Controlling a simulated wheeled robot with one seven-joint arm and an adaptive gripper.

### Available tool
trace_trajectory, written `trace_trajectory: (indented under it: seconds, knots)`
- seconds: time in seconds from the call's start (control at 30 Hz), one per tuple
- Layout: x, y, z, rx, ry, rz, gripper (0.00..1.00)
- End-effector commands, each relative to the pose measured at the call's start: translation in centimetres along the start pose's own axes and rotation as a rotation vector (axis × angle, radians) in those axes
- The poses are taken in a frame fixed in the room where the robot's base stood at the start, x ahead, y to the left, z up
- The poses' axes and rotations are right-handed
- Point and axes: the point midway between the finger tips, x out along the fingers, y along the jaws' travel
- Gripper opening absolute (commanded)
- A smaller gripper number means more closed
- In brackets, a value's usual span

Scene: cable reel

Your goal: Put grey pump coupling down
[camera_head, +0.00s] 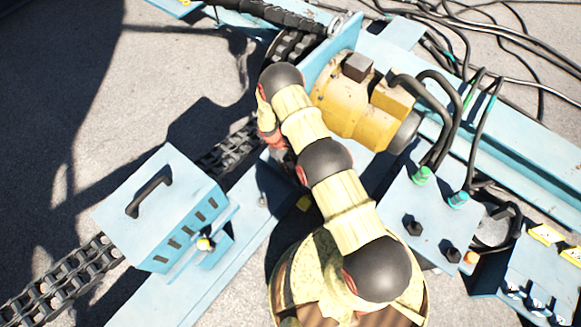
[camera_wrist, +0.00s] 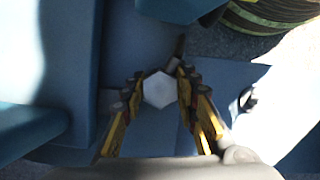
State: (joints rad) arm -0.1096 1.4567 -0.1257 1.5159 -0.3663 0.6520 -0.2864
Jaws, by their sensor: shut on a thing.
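The grey pump coupling (camera_wrist: 159,90) shows in the wrist view as a pale hexagonal end. It sits between the two yellow-and-dark fingers of my gripper (camera_wrist: 160,77), which are shut on it. Blue metal surfaces lie beyond it; I cannot tell whether the coupling touches them. A short dark rod with a grey collar (camera_wrist: 177,57) shows just past the right fingertip. In the head view my arm reaches over the blue frame (camera_head: 262,198), and the coupling and fingertips are hidden by the arm.
A yellow motor (camera_head: 343,105) stands right of my arm. A blue box with a black handle (camera_head: 165,205) is at left on the frame, near a dark chain (camera_head: 62,280). A blue block with hose fittings (camera_head: 425,215) is at right. Black cables (camera_head: 500,40) lie at the upper right.

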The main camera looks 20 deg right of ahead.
Motion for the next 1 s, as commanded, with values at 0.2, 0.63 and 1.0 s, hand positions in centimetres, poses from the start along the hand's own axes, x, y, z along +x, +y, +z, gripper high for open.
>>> trace_trajectory:
  seconds: [0.2,0.63,1.0]
  knots:
    - [0.3,0.0,-0.1,0.0,-0.001,0.0,0.35]
    - [0.3,0.0,-0.1,0.0,-0.001,-0.001,0.48]
    - [-3.4,0.0,0.1,-0.001,0.0,0.001,0.48]
